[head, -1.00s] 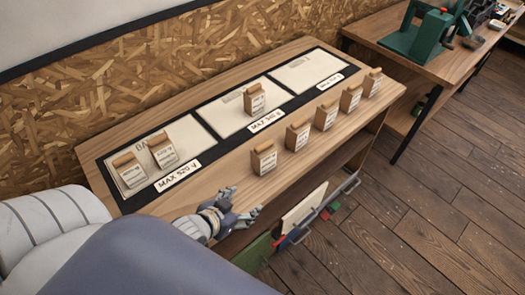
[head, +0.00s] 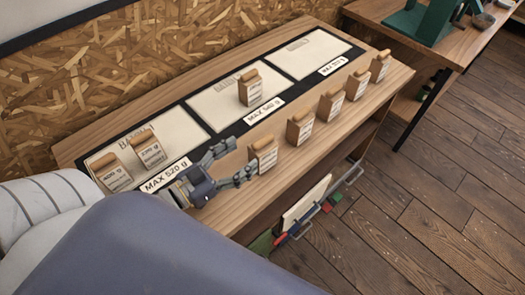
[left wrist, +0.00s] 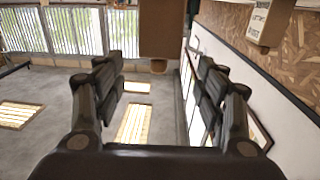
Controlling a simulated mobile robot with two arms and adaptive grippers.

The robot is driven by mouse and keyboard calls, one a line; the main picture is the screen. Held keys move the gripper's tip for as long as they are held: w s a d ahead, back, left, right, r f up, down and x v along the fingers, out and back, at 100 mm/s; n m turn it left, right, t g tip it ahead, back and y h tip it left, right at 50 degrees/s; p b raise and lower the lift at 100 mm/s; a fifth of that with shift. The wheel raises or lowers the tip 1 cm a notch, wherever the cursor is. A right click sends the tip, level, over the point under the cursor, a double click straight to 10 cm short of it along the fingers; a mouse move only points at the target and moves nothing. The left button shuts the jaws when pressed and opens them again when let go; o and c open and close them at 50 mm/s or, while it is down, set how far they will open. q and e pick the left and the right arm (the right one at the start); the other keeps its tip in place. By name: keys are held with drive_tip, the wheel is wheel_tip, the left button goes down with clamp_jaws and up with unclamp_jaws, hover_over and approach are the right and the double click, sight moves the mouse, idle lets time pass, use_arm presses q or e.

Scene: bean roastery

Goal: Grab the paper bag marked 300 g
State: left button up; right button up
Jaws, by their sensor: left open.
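Several small paper bags with white labels stand on the wooden bench; their weights are too small to read surely, so I cannot tell which is 300 g. The nearest of the front-edge row is one bag (head: 264,155); others beside it include a second bag (head: 300,128) and a third (head: 330,106). My left gripper (head: 239,162) is open and empty, its fingers pointing at the nearest bag, just left of it. In the left wrist view, a plain brown shape (left wrist: 163,28) shows beyond the open fingers, and a labelled bag (left wrist: 268,22) is at upper right. My right gripper is out of view.
Cream panels on a black mat carry MAX labels. Two bags (head: 113,174) (head: 149,151) stand on the left panel and one (head: 250,88) on the middle; the right panel (head: 311,53) is empty. A chipboard wall (head: 150,75) stands behind. Another table (head: 395,38) is at upper right.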

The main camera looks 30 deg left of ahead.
sight(263, 143)
use_arm(q)
drive_tip(key=x, duration=0.2)
drive_tip(key=shift+w, duration=0.3)
drive_tip(key=shift+w+d+p, duration=0.25)
drive_tip(key=shift+w+p, duration=0.1)
drive_tip(key=shift+p, duration=0.05)
drive_tip(key=p+x, duration=0.1)
drive_tip(key=x, duration=0.3)
drive_tip(key=shift+d+p, duration=0.1)
drive_tip(key=shift+p, duration=0.2)
drive_tip(key=shift+w+d, duration=0.1)
drive_tip(key=shift+w, duration=0.15)
clamp_jaws()
